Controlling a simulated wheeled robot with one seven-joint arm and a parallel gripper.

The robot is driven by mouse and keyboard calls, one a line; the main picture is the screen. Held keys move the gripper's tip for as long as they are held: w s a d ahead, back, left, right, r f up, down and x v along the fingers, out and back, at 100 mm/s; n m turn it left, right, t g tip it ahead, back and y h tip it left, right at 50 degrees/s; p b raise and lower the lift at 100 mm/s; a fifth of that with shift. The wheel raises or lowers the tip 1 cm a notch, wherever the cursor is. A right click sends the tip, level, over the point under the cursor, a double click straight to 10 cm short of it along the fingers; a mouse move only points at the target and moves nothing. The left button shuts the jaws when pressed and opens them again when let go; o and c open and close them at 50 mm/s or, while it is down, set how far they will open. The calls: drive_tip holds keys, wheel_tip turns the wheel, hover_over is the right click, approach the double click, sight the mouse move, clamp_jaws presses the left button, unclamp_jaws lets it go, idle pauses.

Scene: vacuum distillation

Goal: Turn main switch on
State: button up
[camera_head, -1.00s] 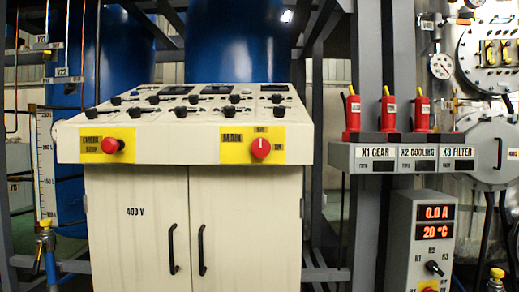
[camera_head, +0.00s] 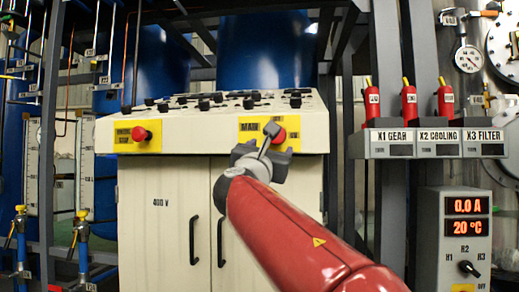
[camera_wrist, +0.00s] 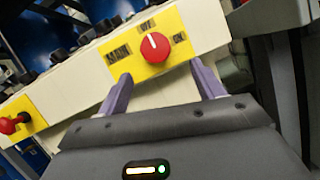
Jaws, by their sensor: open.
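The main switch (camera_wrist: 155,47) is a round red knob with a white pointer line on a yellow plate marked MAIN. In the wrist view its pointer aims up, roughly toward the upper label, and the ON label (camera_wrist: 180,38) is to its right. In the head view the switch (camera_head: 279,135) is partly hidden behind my gripper (camera_head: 263,146). My gripper (camera_wrist: 159,88) is open, with its two fingers apart below the knob, one toward each side. It holds nothing, and no finger appears to touch the knob.
The red emergency stop button (camera_head: 140,134) sits left on the same panel. The cream cabinet (camera_head: 165,225) is below. Red plugs (camera_head: 409,101) stand on a grey shelf at right, above a control box (camera_head: 453,240) reading 0.0 A and 20 °C.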

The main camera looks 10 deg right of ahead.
drive_tip(key=p+x, duration=0.2)
drive_tip(key=x, duration=0.6)
drive_tip(key=shift+a+r+n, duration=0.2)
drive_tip(key=shift+r+n, duration=0.1)
drive_tip(key=c, duration=1)
drive_tip(key=shift+p, duration=0.3)
